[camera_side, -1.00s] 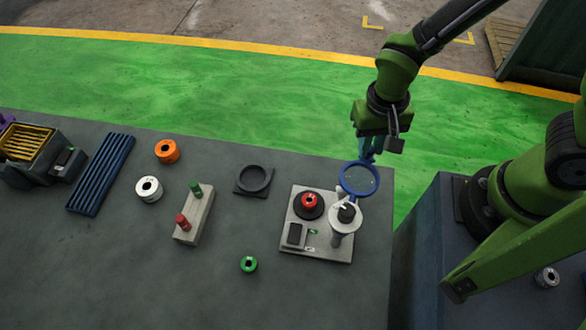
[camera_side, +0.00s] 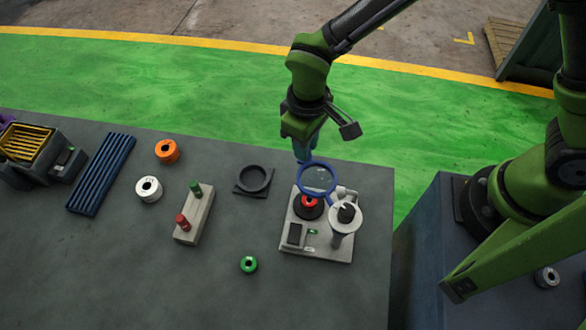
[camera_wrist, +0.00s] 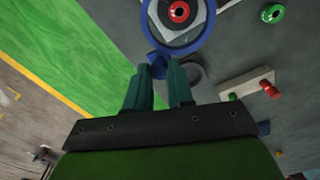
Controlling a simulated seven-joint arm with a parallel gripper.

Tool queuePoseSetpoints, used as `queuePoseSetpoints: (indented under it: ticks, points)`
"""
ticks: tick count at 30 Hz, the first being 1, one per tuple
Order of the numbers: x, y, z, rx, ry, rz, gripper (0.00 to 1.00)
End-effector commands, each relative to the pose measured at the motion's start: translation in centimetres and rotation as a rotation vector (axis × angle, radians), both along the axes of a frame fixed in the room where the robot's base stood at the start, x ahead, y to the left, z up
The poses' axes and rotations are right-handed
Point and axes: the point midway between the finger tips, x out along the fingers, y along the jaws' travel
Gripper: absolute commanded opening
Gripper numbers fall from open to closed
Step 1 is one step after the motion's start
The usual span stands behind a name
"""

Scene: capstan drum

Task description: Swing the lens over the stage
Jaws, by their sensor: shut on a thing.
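The lens (camera_side: 317,179) is a clear disc in a blue ring on a pivoting arm. It is raised above the light base plate (camera_side: 324,252). In the side view it overlaps the back edge of the plate, just behind the round black stage (camera_side: 308,206) with a red spool (camera_side: 309,201) on it. In the wrist view the blue ring (camera_wrist: 178,50) frames the red spool (camera_wrist: 178,12). My gripper (camera_side: 306,156) is shut on the blue tab (camera_wrist: 157,66) at the ring's outer edge, its teal fingers (camera_wrist: 160,72) either side. The white-topped post (camera_side: 347,216) stands right of the stage.
A black round dish (camera_side: 254,180) lies left of the plate. A green spool (camera_side: 249,264), a block with red and green pegs (camera_side: 195,215), white (camera_side: 149,189) and orange (camera_side: 167,151) spools, and a blue ribbed rack (camera_side: 101,174) are further left. The table front is clear.

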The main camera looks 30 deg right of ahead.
Motion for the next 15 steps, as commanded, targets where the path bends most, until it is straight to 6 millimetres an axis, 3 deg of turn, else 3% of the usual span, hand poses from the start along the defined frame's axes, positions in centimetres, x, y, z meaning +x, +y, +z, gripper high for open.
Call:
queuePoseSetpoints:
  ticks: [6, 15]
  points:
    - [0.2, 1.5, 0.0, 0.000, -0.001, 0.095, 0.00]
    - [0.2, 2.2, 0.0, 0.000, -0.001, 0.140, 0.00]
